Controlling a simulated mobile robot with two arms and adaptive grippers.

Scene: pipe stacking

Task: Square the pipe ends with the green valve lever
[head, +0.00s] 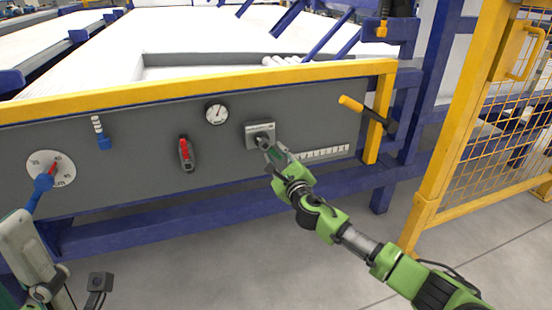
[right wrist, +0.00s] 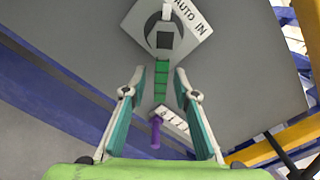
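The green valve lever (right wrist: 161,82) hangs from a grey knob on a plate marked "AUTO IN" (right wrist: 184,18). In the head view the plate (head: 258,128) is on the grey front panel, and my right gripper (head: 275,155) is in front of it, covering most of the lever. In the right wrist view my right gripper (right wrist: 159,85) is open, its fingers on either side of the lever; contact is not clear. Several pale pipe ends (head: 285,60) show behind the yellow rail. Part of my left gripper (head: 28,245) shows at the lower left; its opening is unclear.
A yellow mesh fence (head: 500,120) stands at the right. A small purple piece (right wrist: 155,132) shows below the green lever.

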